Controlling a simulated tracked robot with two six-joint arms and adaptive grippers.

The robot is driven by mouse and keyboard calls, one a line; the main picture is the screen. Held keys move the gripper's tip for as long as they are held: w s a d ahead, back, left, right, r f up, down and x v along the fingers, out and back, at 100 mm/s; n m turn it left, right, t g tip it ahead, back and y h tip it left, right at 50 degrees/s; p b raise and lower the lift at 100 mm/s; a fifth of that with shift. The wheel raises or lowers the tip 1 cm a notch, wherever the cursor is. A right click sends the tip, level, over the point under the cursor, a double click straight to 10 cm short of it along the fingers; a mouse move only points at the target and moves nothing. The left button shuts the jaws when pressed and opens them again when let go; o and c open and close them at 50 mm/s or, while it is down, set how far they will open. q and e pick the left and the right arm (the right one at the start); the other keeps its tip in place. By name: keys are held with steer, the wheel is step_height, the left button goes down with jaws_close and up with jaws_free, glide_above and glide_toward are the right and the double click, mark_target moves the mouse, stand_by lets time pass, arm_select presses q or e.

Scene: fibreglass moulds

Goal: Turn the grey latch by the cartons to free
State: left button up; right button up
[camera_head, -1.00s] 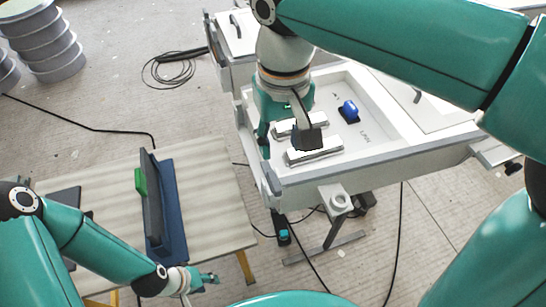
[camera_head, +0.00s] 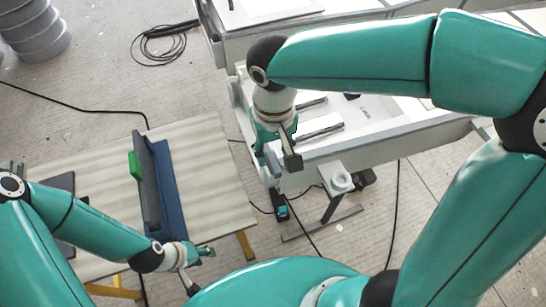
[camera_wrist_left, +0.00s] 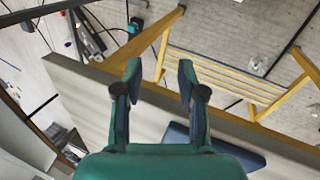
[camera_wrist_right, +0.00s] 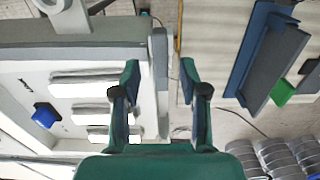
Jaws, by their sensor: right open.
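The grey latch (camera_wrist_right: 160,75) shows in the right wrist view as a narrow bar along the end of the white tray, beside the pale cartons (camera_wrist_right: 85,83). My right gripper (camera_wrist_right: 160,68) is open, with the latch seen between its two fingers; contact cannot be told. In the head view my right gripper (camera_head: 266,150) is over the tray's near left corner and largely hides the latch. One carton (camera_head: 320,126) shows beside it. My left gripper (camera_wrist_left: 158,67) is open and empty near the edge of the wooden table; it also shows in the head view (camera_head: 200,252).
The white tray (camera_head: 385,145) has a raised rim and a bracket with a ring (camera_head: 341,181) in front. A blue item (camera_wrist_right: 45,116) lies inside. The table (camera_head: 215,190) at left bears a blue angled mould (camera_head: 168,190) and a green block (camera_head: 134,165). Cables lie on the floor.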

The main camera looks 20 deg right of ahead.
mark_target(273, 161)
steer(key=shift+f, duration=1.85)
jaws_close()
